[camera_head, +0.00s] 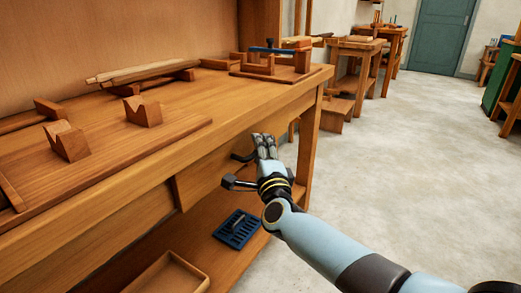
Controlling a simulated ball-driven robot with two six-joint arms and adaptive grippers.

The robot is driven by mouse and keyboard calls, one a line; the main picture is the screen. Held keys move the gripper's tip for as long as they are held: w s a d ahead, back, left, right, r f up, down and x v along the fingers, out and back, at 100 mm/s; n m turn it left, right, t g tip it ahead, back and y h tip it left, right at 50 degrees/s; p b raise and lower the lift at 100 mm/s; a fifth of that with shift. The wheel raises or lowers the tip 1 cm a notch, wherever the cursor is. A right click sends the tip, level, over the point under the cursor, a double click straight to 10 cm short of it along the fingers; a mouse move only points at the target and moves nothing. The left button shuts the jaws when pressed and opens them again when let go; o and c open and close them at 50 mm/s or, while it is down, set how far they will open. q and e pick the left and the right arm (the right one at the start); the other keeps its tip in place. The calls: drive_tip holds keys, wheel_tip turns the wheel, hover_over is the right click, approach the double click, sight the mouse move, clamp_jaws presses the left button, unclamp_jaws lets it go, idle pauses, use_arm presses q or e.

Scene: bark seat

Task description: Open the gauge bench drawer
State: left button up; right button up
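The wooden gauge bench (95,210) runs along the left. Its drawer front (205,178) is a plain wooden panel under the bench top, partly hidden by my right gripper. I see no clear gap at its edges and cannot tell if it is slightly out. A dark curved piece (241,157), seemingly the drawer handle, shows against the panel. My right gripper (248,161) is at the drawer front with its fingers spread, one on each side of that dark piece. Whether it touches it is unclear. My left gripper is not in view.
Wooden V-blocks (143,111) and a jig with a blue bar (272,49) stand on the bench top. A blue slotted tray (237,229) and a shallow wooden box (168,275) lie on the lower shelf. The concrete floor (400,165) at right is clear.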

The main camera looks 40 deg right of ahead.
clamp_jaws()
drive_tip(key=shift+f, duration=0.1)
drive_tip(key=shift+s, duration=0.1)
drive_tip(key=shift+s+d, duration=0.1)
drive_tip(key=shift+s, duration=0.15)
use_arm(q)
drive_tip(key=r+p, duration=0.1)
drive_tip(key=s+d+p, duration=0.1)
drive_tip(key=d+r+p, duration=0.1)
drive_tip(key=p, duration=0.1)
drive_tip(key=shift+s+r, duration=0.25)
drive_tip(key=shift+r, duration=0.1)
use_arm(e)
drive_tip(key=s+d, duration=0.3)
drive_tip(key=s, duration=0.5)
drive_tip(key=s+d, duration=0.4)
drive_tip(key=s, duration=0.5)
drive_tip(key=shift+s+f, duration=0.15)
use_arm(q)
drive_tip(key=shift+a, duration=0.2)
